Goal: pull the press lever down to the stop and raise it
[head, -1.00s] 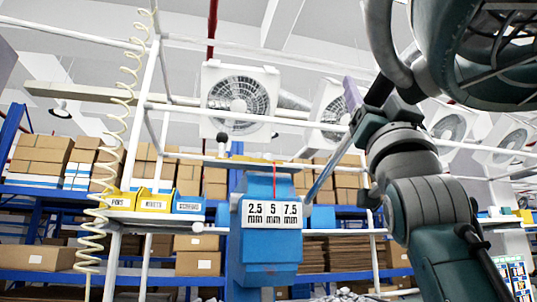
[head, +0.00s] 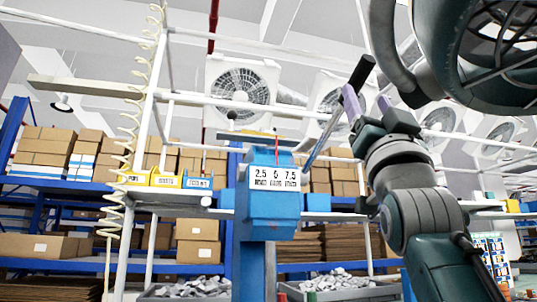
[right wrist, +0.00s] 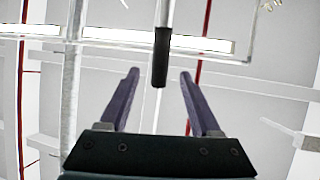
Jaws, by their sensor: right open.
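The blue press (head: 272,210) stands in the middle of the head view, with a white 2.5, 5, 7.5 mm scale plate and a thin red pointer. Its lever (head: 322,130) is a grey rod slanting up to the right, ending in a black grip (head: 362,72). My right gripper (head: 367,101) is open beside the grip, its purple fingers pointing up. In the right wrist view the black grip (right wrist: 161,57) hangs in line with the gap between the open fingertips, and neither finger visibly touches it. My left gripper is out of view.
A white frame with a coiled hose (head: 129,130) stands left of the press. Yellow and blue bins (head: 165,179) sit on its shelf. Grey trays (head: 190,288) of metal parts lie below. Shelves with cardboard boxes (head: 45,150) and wall fans (head: 240,88) are behind.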

